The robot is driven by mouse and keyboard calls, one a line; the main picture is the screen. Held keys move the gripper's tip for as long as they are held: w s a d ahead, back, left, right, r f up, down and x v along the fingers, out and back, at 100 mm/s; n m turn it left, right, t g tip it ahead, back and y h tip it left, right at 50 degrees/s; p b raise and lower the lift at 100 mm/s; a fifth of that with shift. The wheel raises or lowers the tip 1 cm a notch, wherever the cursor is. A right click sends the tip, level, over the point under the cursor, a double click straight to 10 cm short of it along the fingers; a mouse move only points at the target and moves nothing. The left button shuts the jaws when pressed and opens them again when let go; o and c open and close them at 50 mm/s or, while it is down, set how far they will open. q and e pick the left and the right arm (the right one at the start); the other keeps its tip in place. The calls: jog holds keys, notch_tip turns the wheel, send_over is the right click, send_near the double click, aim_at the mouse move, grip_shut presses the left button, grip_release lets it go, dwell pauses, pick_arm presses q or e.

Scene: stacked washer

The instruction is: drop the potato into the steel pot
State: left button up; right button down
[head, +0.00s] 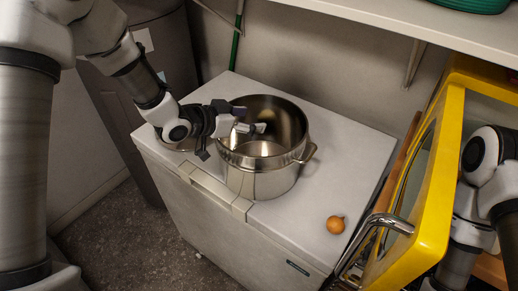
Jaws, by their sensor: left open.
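The steel pot (262,183) stands upright, without a lid, on the white chest top. A small round orange-brown thing (336,224), which looks like the potato, lies on the same top, to the right of the pot and nearer the front edge. It is outside the pot and apart from it. My left gripper (248,122) is open at the left side of the pot's mouth, over or just inside the rim. I see nothing held in it. My right arm comes in at the right edge, but its gripper is out of view.
A yellow-framed open door (435,185) with a chrome handle (372,240) stands close to the right of the chest (350,150). A shelf (440,22) overhangs the back. Another metal vessel shows partly behind my left wrist. The chest top right of the pot is mostly clear.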

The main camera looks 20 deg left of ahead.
pick_arm(q)
jog(key=shift+s+a, duration=0.1)
jog(key=v, duration=1.1)
jog(key=shift+s+a+r, duration=0.15)
jog(key=shift+s+r, duration=0.05)
jog(key=shift+s+f, duration=0.1)
